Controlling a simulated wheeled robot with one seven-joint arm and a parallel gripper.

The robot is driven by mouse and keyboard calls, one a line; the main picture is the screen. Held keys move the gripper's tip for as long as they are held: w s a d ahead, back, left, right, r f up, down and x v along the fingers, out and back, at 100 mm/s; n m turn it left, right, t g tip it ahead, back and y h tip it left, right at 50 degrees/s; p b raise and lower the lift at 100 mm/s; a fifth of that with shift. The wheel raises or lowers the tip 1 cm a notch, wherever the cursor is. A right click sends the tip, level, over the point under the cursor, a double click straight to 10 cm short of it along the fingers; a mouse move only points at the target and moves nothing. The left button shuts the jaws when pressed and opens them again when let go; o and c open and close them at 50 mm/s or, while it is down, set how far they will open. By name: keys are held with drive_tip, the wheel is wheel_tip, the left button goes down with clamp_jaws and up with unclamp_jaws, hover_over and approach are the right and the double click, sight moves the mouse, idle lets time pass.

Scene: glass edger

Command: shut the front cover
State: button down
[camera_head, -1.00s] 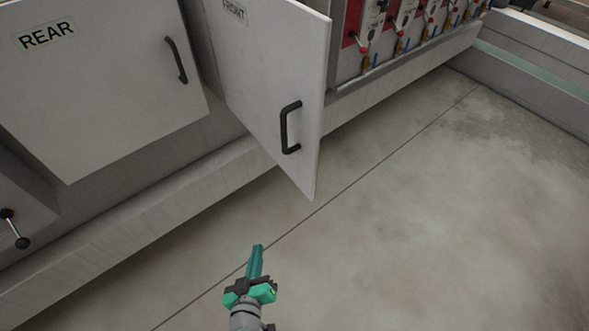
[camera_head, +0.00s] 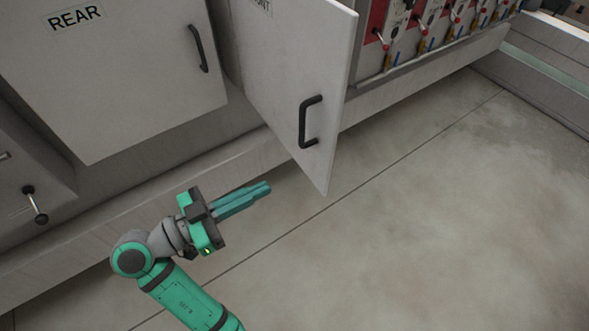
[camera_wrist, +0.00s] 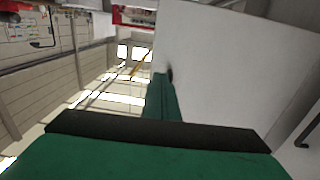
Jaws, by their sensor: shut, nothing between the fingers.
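The front cover (camera_head: 290,70) is a white panel with a black bar handle (camera_head: 309,122). It stands open, swung out from the machine, with its FRONT label partly cut off at the top of the head view. My gripper (camera_head: 268,187) is shut and empty, left of the cover's lower corner and apart from it in the head view. In the wrist view my shut fingers (camera_wrist: 161,85) point along a broad pale panel (camera_wrist: 225,70), which looks like the cover. Whether they touch it I cannot tell.
The closed REAR cover (camera_head: 130,75) with its handle is at the left. A black-knobbed lever (camera_head: 36,206) sticks out at far left. Red panels with several valves (camera_head: 425,30) lie beyond the open cover. The floor (camera_head: 430,220) at right is clear.

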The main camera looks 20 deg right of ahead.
approach(323, 159)
drive_tip(key=x, duration=0.4)
drive_tip(key=shift+d+r, duration=0.1)
drive_tip(key=shift+d, duration=0.3)
drive_tip(key=shift+x, duration=0.85)
